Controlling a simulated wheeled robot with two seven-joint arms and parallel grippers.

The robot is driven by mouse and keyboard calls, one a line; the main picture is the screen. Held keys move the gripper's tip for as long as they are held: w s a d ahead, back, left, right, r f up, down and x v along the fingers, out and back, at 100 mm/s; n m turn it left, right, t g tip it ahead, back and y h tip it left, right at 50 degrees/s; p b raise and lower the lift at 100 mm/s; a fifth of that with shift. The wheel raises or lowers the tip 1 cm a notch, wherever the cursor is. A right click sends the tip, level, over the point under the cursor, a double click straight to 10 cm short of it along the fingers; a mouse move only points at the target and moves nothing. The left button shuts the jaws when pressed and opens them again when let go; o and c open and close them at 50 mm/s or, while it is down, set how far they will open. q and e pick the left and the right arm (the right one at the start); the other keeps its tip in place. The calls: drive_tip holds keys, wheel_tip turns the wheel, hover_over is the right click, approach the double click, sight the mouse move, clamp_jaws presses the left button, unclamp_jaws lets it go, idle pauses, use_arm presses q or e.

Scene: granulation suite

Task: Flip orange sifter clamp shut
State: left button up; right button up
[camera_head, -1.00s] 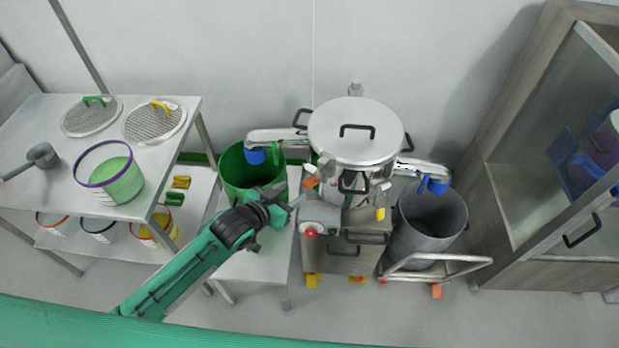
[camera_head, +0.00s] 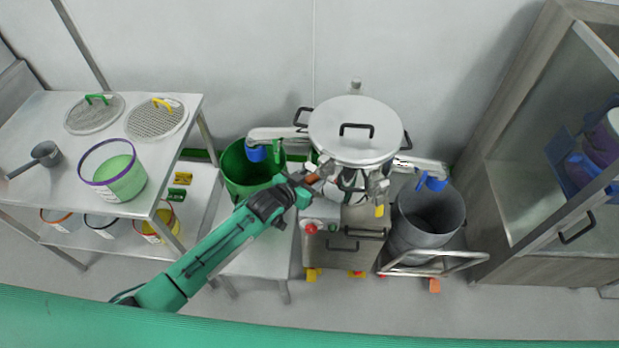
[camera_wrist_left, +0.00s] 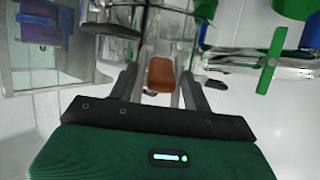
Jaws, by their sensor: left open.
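The round sifter (camera_head: 352,128) with its flat steel lid stands on a steel cabinet in the head view. The orange clamp (camera_head: 312,178) is on the sifter's left front side. In the left wrist view the orange clamp handle (camera_wrist_left: 161,75) lies between my left gripper's fingers. My left gripper (camera_head: 306,186) is at the clamp in the head view; it is open, with its fingers (camera_wrist_left: 161,88) on either side of the handle. I cannot tell whether they touch it. The clamp's latch end is hidden. My right gripper is not in view.
A green bin (camera_head: 236,172) stands left of the sifter and a grey bin (camera_head: 428,222) on a trolley right of it. Spouts with blue ends reach over both. A green clamp handle (camera_wrist_left: 270,62) is at the right in the wrist view. A cabinet (camera_head: 535,190) stands far right.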

use_arm(q)
clamp_jaws()
drive_tip(key=shift+f+b, duration=0.3)
drive_tip(key=shift+b, duration=0.25)
drive_tip(key=shift+s+a+f+t+h+b, duration=0.15)
drive_tip(key=shift+f+t+h+b, duration=0.65)
drive_tip(key=shift+b, duration=1.8)
drive_tip(key=shift+s+a+f+t+h+b, duration=0.15)
drive_tip(key=shift+f+t+h+b, duration=0.3)
drive_tip(key=shift+t+b, duration=1.4)
drive_tip(key=shift+s+a+f+t+h+b, duration=0.2)
drive_tip(key=shift+f+h+b, duration=0.45)
drive_tip(key=shift+b, duration=2.65)
drive_tip(key=shift+d, duration=0.15)
